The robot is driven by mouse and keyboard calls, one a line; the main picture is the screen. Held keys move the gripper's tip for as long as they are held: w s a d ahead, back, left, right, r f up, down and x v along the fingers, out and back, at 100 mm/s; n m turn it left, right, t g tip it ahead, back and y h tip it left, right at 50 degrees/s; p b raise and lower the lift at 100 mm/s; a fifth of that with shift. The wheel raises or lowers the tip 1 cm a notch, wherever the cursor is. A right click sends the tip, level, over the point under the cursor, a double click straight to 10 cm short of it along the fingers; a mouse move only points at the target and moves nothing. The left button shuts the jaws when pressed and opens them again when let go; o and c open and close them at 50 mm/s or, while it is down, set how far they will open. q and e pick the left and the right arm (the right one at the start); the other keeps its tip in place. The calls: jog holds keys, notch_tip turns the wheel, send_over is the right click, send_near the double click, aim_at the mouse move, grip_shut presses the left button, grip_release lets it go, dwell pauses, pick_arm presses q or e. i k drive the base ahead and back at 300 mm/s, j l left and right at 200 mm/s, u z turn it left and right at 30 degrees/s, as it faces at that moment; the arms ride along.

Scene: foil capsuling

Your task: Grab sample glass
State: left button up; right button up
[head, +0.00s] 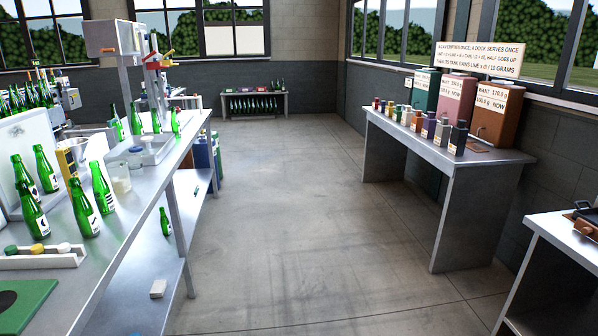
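A small clear glass (121,179) with a pale filling stands on the left metal bench, near its right edge. It looks like the sample glass, but no label on it can be read. Neither of my grippers shows in the head view.
Several green bottles (84,208) crowd the left bench (128,228) around the glass. A white tray with colored caps (40,258) lies at the near left. A right table (450,158) holds small canisters and large tanks (497,114). The floor (290,200) between is clear.

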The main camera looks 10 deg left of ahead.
aim_at(136, 163)
jog(key=i+u, duration=0.2)
jog(key=i, duration=0.65)
jog(key=i+l+u, duration=0.15)
jog(key=i, duration=0.7)
